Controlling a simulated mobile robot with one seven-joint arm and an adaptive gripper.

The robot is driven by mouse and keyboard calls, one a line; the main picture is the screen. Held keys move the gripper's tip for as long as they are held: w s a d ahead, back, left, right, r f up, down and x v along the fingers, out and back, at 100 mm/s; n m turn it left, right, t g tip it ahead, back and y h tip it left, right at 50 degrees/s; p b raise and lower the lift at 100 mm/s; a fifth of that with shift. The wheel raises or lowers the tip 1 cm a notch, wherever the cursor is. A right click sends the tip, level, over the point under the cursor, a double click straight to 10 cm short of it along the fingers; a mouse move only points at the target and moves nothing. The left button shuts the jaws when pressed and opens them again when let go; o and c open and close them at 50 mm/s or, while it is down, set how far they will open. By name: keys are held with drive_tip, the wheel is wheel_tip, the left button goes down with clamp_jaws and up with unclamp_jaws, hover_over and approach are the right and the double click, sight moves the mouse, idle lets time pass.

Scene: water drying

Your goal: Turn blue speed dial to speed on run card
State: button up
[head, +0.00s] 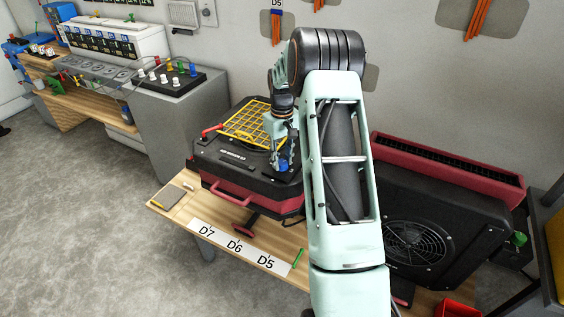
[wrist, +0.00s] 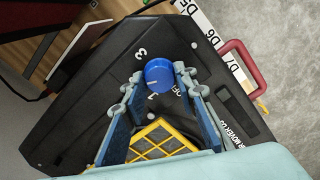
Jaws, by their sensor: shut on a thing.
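The blue speed dial (wrist: 159,74) sits on top of the black air mover. It also shows in the head view (head: 283,166) below my wrist. In the wrist view a "3" is printed to its upper left, with "OFF" and what looks like a "1" below it. Part of the scale is hidden. A pale mark on the dial seems to point down-left. My gripper (wrist: 158,79) is shut on the dial, a finger on each side. A small board (head: 170,197) lies at the table's left end; it may be the run card, but no writing is readable.
The air mover (head: 218,170) has a yellow grille and red handle. A white strip (head: 238,246) labelled D7, D6, D5 lies along the table's front edge beside a green pen (head: 298,258). A second black and red unit (head: 430,225) stands to the right of my arm.

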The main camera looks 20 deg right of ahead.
sight(282, 162)
drive_tip(key=m+b, duration=0.1)
drive_tip(key=m, duration=0.5)
drive_tip(key=shift+m, duration=0.3)
drive_tip(key=m, duration=0.6)
idle(0.4)
drive_tip(key=o, duration=1.2)
drive_tip(key=shift+c, duration=0.2)
drive_tip(key=shift+r, duration=0.1)
wheel_tip(282, 162, up, 12)
